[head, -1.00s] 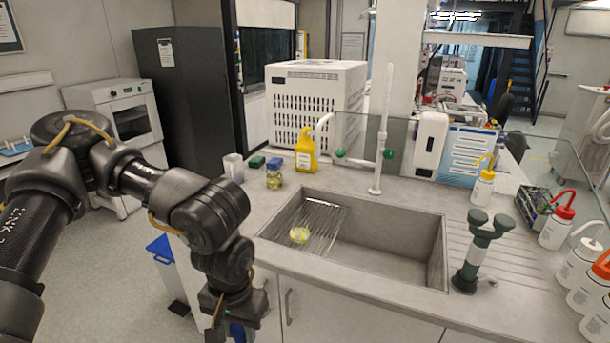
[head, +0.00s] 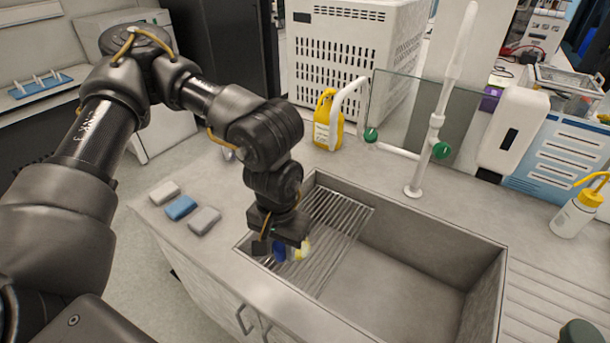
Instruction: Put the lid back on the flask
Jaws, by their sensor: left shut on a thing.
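My left gripper (head: 279,252) points down over the left end of the sink, above the wire rack. It is shut on a small blue thing (head: 279,249), which looks like the lid; the fingers hide part of it. Just right of the fingers is a small yellow and white thing (head: 302,248) at the rack. I cannot tell whether it is the flask, or whether the blue thing touches it. My right gripper is not in view.
The sink (head: 420,285) has a wire rack (head: 340,215) at its left end. Three sponge-like blocks, one of them blue (head: 181,207), lie on the counter to the left. A yellow bottle (head: 327,120) and a white tap (head: 437,120) stand behind. The sink's right part is clear.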

